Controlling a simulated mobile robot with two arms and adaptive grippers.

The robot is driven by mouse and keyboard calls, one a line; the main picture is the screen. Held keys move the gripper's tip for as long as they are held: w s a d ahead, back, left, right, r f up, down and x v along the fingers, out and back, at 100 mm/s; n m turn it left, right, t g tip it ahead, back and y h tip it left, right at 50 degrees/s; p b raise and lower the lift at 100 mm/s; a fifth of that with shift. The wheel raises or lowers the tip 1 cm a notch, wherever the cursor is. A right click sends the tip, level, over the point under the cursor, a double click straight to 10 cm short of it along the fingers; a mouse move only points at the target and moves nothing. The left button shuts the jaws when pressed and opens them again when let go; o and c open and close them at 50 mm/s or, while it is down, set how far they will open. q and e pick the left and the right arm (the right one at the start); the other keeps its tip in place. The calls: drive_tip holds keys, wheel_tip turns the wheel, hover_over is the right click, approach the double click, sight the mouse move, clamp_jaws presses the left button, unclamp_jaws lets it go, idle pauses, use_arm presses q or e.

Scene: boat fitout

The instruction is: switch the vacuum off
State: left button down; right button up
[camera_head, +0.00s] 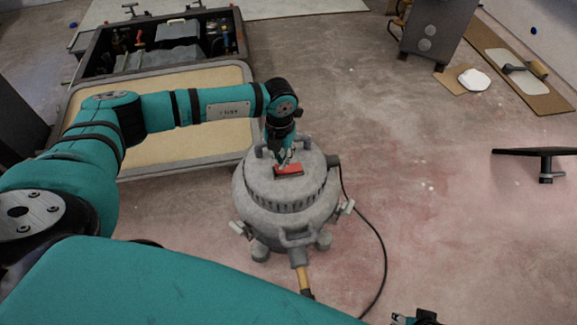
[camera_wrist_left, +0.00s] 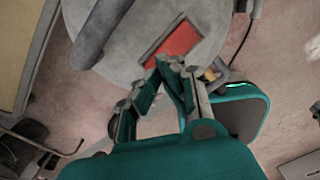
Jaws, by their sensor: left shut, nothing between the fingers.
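The vacuum (camera_head: 262,200) is a grey round canister on feet, standing on the floor in the middle of the head view. A red rocker switch (camera_head: 289,170) sits on its top; in the left wrist view the red switch (camera_wrist_left: 182,42) lies in a dark frame on the grey lid (camera_wrist_left: 135,30). My left gripper (camera_head: 282,163) is shut and empty, fingertips down at the edge of the switch. In the left wrist view its fingertips (camera_wrist_left: 168,62) meet at the switch's near edge; contact cannot be told for certain. A small part of my right gripper (camera_head: 415,318) shows at the bottom edge.
A black cable (camera_head: 384,250) runs from the vacuum across the floor. A padded tan panel (camera_head: 165,130) and an open crate of equipment (camera_head: 160,42) lie behind to the left. A board with a roller (camera_head: 525,70) and a white plate (camera_head: 474,79) lie at far right. Floor to the right is mostly clear.

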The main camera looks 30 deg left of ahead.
use_arm(q)
drive_tip(key=shift+f, duration=0.1)
drive_tip(key=shift+f, duration=0.1)
use_arm(e)
drive_tip(key=shift+w+r, duration=0.1)
drive_tip(key=shift+r, duration=0.35)
drive_tip(key=shift+r, duration=0.15)
use_arm(q)
drive_tip(key=shift+f, duration=0.15)
use_arm(e)
drive_tip(key=shift+r, duration=0.2)
use_arm(q)
drive_tip(key=shift+f+b, duration=0.25)
drive_tip(key=shift+b, duration=0.15)
use_arm(e)
drive_tip(key=shift+r, duration=0.6)
use_arm(q)
drive_tip(key=shift+f, duration=0.2)
use_arm(e)
drive_tip(key=shift+s+r, duration=0.3)
drive_tip(key=shift+r, duration=0.1)
